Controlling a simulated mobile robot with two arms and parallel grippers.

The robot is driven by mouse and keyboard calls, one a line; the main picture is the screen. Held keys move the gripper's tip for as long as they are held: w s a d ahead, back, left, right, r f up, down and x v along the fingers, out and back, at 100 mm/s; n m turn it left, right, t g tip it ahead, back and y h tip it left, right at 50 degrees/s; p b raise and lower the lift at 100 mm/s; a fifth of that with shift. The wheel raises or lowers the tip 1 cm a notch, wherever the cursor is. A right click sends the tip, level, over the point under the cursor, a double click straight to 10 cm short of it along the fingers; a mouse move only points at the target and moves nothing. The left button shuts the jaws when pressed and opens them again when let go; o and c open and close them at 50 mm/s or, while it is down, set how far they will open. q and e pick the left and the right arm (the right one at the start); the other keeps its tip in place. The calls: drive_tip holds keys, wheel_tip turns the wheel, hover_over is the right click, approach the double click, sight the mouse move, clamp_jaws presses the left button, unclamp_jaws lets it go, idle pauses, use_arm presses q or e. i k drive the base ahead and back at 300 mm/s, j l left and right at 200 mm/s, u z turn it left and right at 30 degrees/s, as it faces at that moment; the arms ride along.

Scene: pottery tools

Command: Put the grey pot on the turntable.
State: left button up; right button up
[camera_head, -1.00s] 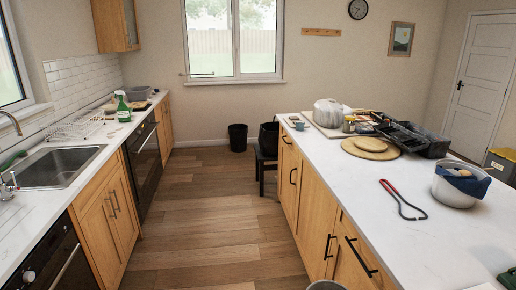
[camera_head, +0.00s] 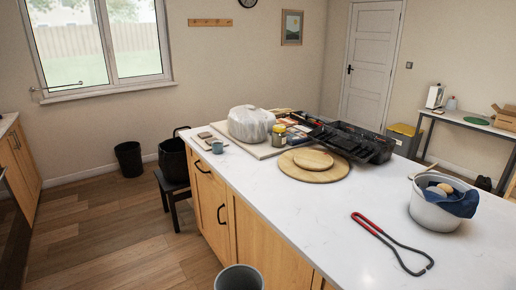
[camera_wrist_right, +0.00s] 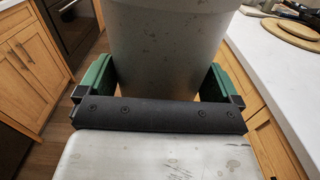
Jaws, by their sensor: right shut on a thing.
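The grey pot (camera_wrist_right: 170,50) fills the top middle of the right wrist view, upright and speckled. My right gripper (camera_wrist_right: 163,78) is shut on it, with a green finger on each side. The pot's rim (camera_head: 240,277) shows at the bottom edge of the head view, beside the counter's front; the gripper is hidden there. A round wooden disc (camera_head: 290,171) with a smaller disc (camera_head: 313,160) on top lies on the white counter; it may be the turntable, though I cannot tell for sure. My left gripper is not in view.
The counter (camera_head: 300,215) is bare in front of the disc. A red-handled wire tool (camera_head: 385,238) and a pale pot with blue cloth (camera_head: 435,212) are at right. A black tray (camera_head: 350,143), jar (camera_head: 279,135) and wrapped lump (camera_head: 250,123) stand behind. A stool (camera_head: 175,190) is beside the counter.

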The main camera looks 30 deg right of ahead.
sight(314, 158)
drive_tip(key=i+z, duration=0.3)
drive_tip(key=i, duration=0.25)
drive_tip(key=i+z, duration=0.3)
drive_tip(key=i, duration=0.2)
drive_tip(key=i+j+z, duration=0.3)
drive_tip(key=i, duration=0.2)
drive_tip(key=i+z, duration=0.45)
drive_tip(key=i, duration=0.4)
